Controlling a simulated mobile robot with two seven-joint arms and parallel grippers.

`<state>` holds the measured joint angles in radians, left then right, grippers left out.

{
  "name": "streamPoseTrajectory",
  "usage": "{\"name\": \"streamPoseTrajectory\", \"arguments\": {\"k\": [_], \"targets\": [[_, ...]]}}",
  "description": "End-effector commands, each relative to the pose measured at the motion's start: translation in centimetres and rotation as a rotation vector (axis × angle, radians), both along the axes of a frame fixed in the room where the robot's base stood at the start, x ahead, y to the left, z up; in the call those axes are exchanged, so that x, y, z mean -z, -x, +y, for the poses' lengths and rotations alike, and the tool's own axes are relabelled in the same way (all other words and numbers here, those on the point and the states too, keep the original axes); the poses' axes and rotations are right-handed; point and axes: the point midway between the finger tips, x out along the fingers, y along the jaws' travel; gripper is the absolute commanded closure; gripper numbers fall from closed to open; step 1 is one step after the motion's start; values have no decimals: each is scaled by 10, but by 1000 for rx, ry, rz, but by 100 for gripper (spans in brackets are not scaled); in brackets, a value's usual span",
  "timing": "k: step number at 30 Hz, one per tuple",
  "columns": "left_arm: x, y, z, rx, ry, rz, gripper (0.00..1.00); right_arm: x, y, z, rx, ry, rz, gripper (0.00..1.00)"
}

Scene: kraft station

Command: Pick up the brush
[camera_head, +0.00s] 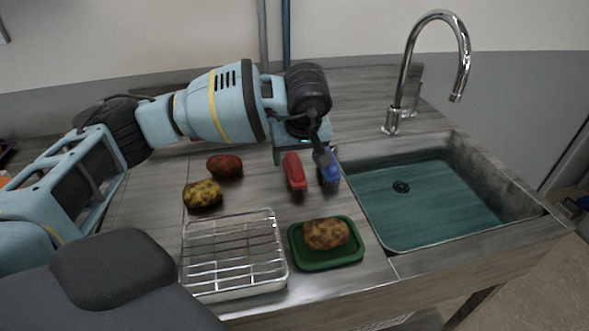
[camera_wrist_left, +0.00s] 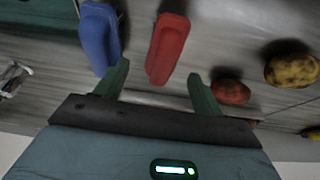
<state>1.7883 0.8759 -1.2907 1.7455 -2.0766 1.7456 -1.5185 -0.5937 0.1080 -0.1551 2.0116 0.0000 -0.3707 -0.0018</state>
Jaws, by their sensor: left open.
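A red brush (camera_head: 294,170) and a blue brush (camera_head: 329,168) lie side by side on the counter, left of the sink. My left gripper (camera_head: 305,154) is over the far ends of the brushes, open and empty. The wrist and hand partly hide its fingers in the head view. In the left wrist view the red brush (camera_wrist_left: 168,48) lies ahead of the gap between the open fingers (camera_wrist_left: 158,78). The blue brush (camera_wrist_left: 99,38) is just beyond the left-hand finger there. My right gripper is not in view.
A red potato (camera_head: 225,166) and a yellow potato (camera_head: 203,194) lie left of the brushes. A wire rack (camera_head: 233,250) and a green tray (camera_head: 328,264) holding a brown potato (camera_head: 326,234) are nearer. The sink (camera_head: 430,200) with its faucet (camera_head: 403,85) is at right.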

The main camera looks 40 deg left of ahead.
Motion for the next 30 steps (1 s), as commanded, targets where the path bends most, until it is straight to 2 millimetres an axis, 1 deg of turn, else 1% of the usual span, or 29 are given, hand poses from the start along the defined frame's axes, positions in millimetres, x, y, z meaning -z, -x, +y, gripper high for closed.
{"name": "streamPoseTrajectory", "arguments": {"k": [2,4,10,13,16,22,23,30], "targets": [[1,0,1,0,0,0,32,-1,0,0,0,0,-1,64],[7,-1,3,-1,0,1,32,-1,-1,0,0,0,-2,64],[33,-6,13,-3,0,1,32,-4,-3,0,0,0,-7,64],[43,-9,15,0,0,0,32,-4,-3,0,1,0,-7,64],[47,-11,17,0,-1,-1,32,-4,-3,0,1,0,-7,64],[47,-11,17,0,0,-1,32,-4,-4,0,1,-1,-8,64],[47,-11,17,0,0,-1,33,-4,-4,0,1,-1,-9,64],[47,-11,17,0,0,-1,64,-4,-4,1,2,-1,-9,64]]}}
